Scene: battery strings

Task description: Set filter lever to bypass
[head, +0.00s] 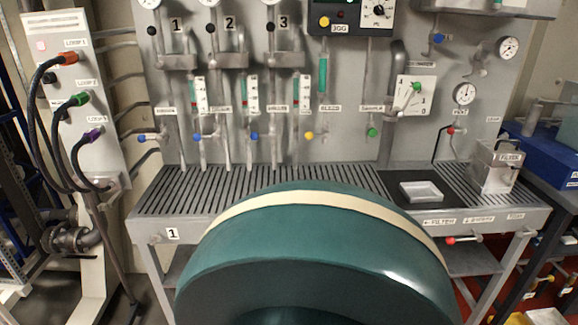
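A small lever (465,239) with a red end sits under the front edge of the bench at the right. It lies about level, its red end to the left. Above it on the bench edge are a label that reads FILTER with an arrow (440,221) and a second small label (480,218), perhaps BYPASS, too small to read surely. Neither of my grippers is in view.
The slatted bench top (240,190) is mostly bare, with a white tray (421,191) at its right. Pipes, gauges and valves cover the back panel (345,140). A hose cabinet (75,110) stands left. A blue box (545,150) is at right. A teal rounded shape hides the lower middle.

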